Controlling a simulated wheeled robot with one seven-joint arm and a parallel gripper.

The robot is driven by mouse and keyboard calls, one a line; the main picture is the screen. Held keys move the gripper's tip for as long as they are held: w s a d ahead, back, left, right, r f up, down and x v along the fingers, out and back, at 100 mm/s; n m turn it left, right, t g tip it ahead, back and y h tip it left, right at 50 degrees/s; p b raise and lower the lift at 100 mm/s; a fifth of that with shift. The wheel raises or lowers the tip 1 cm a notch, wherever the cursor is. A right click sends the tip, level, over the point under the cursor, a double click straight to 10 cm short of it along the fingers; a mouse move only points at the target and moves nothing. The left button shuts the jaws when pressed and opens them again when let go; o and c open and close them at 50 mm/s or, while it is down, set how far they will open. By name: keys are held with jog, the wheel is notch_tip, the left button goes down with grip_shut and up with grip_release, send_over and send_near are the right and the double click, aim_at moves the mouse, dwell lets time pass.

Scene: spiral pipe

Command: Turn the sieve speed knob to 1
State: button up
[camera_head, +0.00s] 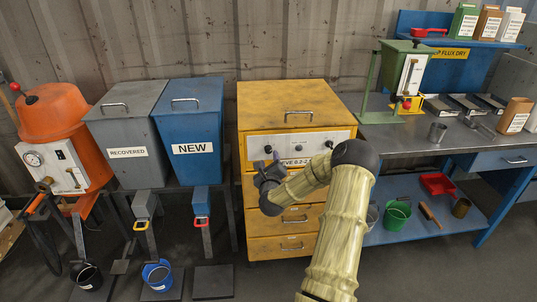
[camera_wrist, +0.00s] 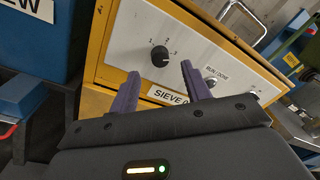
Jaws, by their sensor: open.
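The sieve panel (camera_head: 300,145) is a pale plate on the front of a yellow cabinet (camera_head: 290,97). It also shows in the wrist view (camera_wrist: 125,40). A black round knob (camera_wrist: 160,56) sits on it, with the marks 1, 2 and 3 around its upper side and a "SIEVE" label (camera_wrist: 168,97) below. Which mark the knob points to is too small to tell. My gripper (camera_head: 267,164) is in front of the panel. In the wrist view its two purple fingers (camera_wrist: 160,69) are apart and empty, with the knob just beyond and between their tips.
A "RUN DOSE" control (camera_wrist: 212,82) and another dark knob (camera_wrist: 253,97) are further right on the panel. The cabinet's metal handle (camera_head: 298,113) is above. A blue "NEW" bin (camera_head: 190,110) stands left and a workbench (camera_head: 450,140) right.

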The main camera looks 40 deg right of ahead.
aim_at(268, 152)
jog(key=shift+x, duration=2.35)
jog(key=c, duration=1)
